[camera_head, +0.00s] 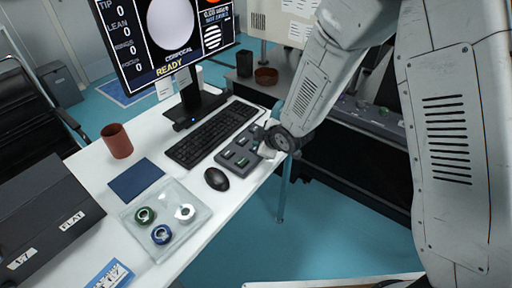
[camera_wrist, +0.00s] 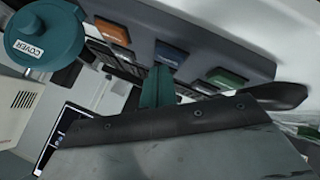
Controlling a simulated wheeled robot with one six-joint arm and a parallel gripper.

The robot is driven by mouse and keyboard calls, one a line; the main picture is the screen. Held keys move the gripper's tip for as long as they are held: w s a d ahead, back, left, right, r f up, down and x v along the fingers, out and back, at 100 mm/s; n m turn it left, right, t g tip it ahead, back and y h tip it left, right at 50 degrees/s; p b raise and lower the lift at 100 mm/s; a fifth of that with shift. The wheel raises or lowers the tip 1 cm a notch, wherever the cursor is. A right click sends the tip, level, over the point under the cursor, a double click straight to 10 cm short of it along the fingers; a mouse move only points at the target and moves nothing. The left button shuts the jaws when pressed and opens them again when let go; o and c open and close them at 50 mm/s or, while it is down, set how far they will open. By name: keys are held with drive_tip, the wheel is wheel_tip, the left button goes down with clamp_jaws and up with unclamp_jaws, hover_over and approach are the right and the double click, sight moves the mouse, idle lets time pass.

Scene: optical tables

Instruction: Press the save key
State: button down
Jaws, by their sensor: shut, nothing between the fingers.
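A grey key pad (camera_head: 238,158) with several keys lies on the white desk, right of the mouse. In the wrist view the key pad (camera_wrist: 205,45) is close, with an orange key (camera_wrist: 112,30), a blue key (camera_wrist: 172,53) and a green key (camera_wrist: 227,79). I cannot read which is the save key. My gripper (camera_head: 264,147) is at the pad's right end in the head view, partly hidden by my wrist. It is shut and empty. I cannot tell whether it touches the pad.
A teal round part marked COVER (camera_wrist: 45,40) is close in the wrist view. The keyboard (camera_head: 213,134), mouse (camera_head: 217,179) and clear tray (camera_head: 166,218) with ringed parts are left of the pad. A monitor (camera_head: 168,35) stands behind. The desk edge is close on the right.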

drive_tip(key=shift+f, duration=0.4)
idle(0.3)
drive_tip(key=shift+r, duration=0.85)
drive_tip(key=shift+r, duration=2.5)
